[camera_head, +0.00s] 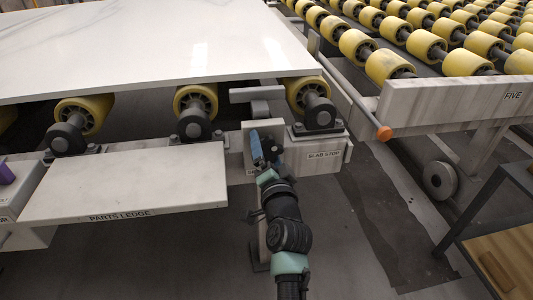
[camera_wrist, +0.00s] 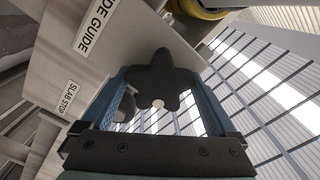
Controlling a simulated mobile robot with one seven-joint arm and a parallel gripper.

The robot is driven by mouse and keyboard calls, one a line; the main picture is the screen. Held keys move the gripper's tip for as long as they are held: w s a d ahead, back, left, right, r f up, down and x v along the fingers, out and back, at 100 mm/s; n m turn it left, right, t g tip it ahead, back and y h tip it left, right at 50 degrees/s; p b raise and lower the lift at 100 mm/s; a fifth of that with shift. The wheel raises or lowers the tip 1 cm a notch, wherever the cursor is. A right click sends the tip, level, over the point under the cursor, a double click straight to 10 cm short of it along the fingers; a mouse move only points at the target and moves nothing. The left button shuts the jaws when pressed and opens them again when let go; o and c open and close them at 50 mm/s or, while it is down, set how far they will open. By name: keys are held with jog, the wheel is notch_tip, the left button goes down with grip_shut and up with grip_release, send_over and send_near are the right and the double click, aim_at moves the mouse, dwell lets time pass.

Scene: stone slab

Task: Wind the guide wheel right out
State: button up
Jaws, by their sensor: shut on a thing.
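The guide wheel (camera_wrist: 160,78) is a dark, star-shaped knob in the wrist view, in front of a pale panel lettered "…DE GUIDE" (camera_wrist: 97,28). My gripper (camera_wrist: 161,76) has one blue finger on each side of the wheel and is shut on it. In the head view my gripper (camera_head: 262,150) reaches the pale guide housing below the slab edge; the wheel is hidden or too small to make out there. A grey guide bar (camera_head: 257,94) stands above the housing, close to the edge of the white stone slab (camera_head: 150,45).
The slab rests on yellow rollers (camera_head: 194,101). A "SLAB STOP" block (camera_head: 320,160) is just right of my gripper, and a parts ledge (camera_head: 125,183) is left. An orange-tipped bar (camera_head: 383,132) and a roller table marked "FIVE" (camera_head: 480,97) lie further right.

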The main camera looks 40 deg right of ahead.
jog(key=n+b, duration=0.1)
jog(key=n, duration=0.4)
jog(key=shift+n+b, duration=0.3)
jog(key=shift+b, duration=0.1)
jog(key=n+b, duration=0.1)
jog(key=n, duration=0.4)
dwell(0.4)
jog(key=o, duration=1)
jog(key=p+v, duration=0.4)
jog(key=v, duration=0.9)
jog(key=shift+d, duration=0.1)
